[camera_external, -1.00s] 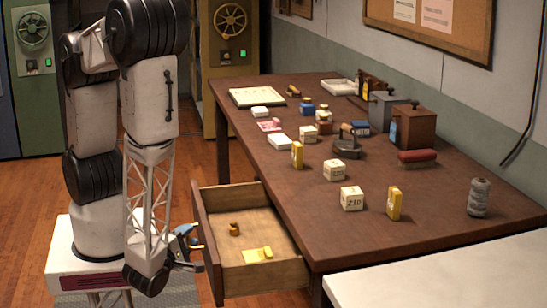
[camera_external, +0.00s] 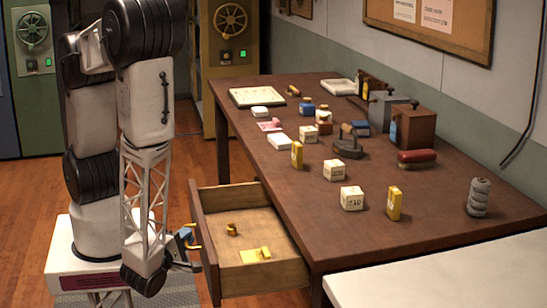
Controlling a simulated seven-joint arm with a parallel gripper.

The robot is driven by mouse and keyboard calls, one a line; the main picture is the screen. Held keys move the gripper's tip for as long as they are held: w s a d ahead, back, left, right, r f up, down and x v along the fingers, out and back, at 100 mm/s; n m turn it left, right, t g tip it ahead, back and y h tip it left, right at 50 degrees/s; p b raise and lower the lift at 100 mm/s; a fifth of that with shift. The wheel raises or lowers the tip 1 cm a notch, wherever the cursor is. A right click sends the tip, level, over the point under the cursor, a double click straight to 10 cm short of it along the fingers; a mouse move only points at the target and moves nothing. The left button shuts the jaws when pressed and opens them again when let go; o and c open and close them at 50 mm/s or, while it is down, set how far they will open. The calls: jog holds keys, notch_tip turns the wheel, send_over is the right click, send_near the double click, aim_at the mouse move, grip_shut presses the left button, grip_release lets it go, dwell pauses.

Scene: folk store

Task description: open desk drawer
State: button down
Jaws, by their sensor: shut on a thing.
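The desk drawer (camera_external: 272,277) is pulled well out from the left side of the brown desk (camera_external: 440,235). Inside it lie a small brown knob-like object (camera_external: 232,229) and a yellow item (camera_external: 255,255). My gripper (camera_external: 191,240) is at the outer face of the drawer front (camera_external: 205,245), shut on the yellowish drawer handle (camera_external: 193,229). The arm hides part of the gripper, and the fingertips are small in view.
On the desktop stand cream blocks (camera_external: 352,198), yellow boxes (camera_external: 394,203), a dark iron (camera_external: 347,147), a red roller (camera_external: 417,158) and a grey spool (camera_external: 479,197). A white surface (camera_external: 450,275) is at the front right.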

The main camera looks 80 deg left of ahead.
jog(key=shift+s, duration=2.45)
jog(key=c, duration=1.2)
grip_release()
jog(key=shift+o, duration=0.2)
jog(key=shift+s+d, duration=0.1)
jog(key=v, duration=0.7)
jog(key=shift+s+d, duration=0.2)
jog(key=shift+f, duration=0.1)
